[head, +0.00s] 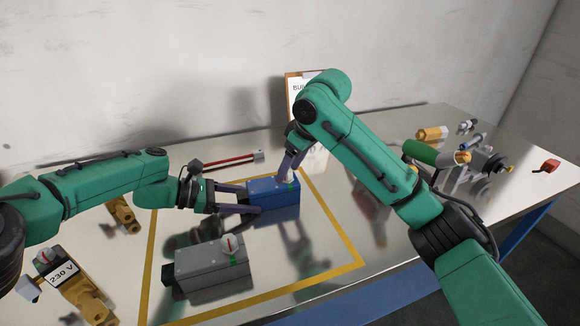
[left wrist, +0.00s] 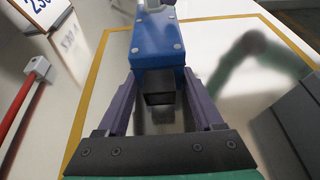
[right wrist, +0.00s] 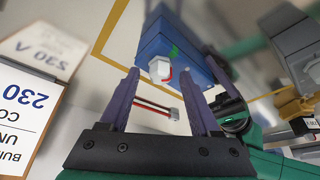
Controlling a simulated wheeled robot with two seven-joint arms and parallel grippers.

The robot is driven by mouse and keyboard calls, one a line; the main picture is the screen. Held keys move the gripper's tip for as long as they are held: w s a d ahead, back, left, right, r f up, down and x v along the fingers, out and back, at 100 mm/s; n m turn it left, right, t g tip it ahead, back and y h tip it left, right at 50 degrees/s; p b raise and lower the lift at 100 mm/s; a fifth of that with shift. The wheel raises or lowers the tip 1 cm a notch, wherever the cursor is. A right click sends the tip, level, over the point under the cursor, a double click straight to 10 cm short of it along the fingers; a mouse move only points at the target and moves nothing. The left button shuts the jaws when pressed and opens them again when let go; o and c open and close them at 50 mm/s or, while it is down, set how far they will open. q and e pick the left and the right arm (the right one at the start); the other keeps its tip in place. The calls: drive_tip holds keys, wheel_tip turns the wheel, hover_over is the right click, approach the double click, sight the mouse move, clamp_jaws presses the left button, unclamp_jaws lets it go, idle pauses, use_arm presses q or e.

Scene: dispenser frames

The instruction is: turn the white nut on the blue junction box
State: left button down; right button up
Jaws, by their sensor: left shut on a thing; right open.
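The blue junction box (head: 274,206) lies inside the yellow outline on the table. It also shows in the left wrist view (left wrist: 156,40) and right wrist view (right wrist: 160,43). My left gripper (head: 250,198) is shut on the box's left end, one finger along each side. The white nut (right wrist: 160,68) sits on the box face beside a green mark, with a red mark at its edge. My right gripper (right wrist: 162,82) is open, pointing down at the nut, which shows between and just beyond its fingertips. I cannot tell if they touch it. In the head view, the right fingers largely hide the nut.
A grey box (head: 212,268) with its own white nut stands in front of the blue box. A brass fitting with a 230 V label (head: 62,273) is at the left. A red bar (head: 230,162) lies behind. Several fittings (head: 470,165) crowd the right side.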

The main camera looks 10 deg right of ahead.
clamp_jaws()
drive_tip(key=shift+n, duration=0.3)
drive_tip(key=n, duration=0.1)
drive_tip(key=n+g, duration=0.1)
drive_tip(key=shift+w+d+r+n+y, duration=0.1)
drive_tip(key=shift+w+n+y, duration=0.05)
drive_tip(key=shift+n+y, duration=0.25)
drive_tip(key=shift+w+n+g+y, duration=0.15)
drive_tip(key=shift+n+g, duration=0.25)
drive_tip(key=shift+n, duration=0.6)
drive_tip(key=shift+s+n+g+y, duration=0.15)
drive_tip(key=shift+n+g, duration=0.25)
drive_tip(key=shift+n, duration=0.6)
drive_tip(key=shift+w, duration=0.1)
unclamp_jaws()
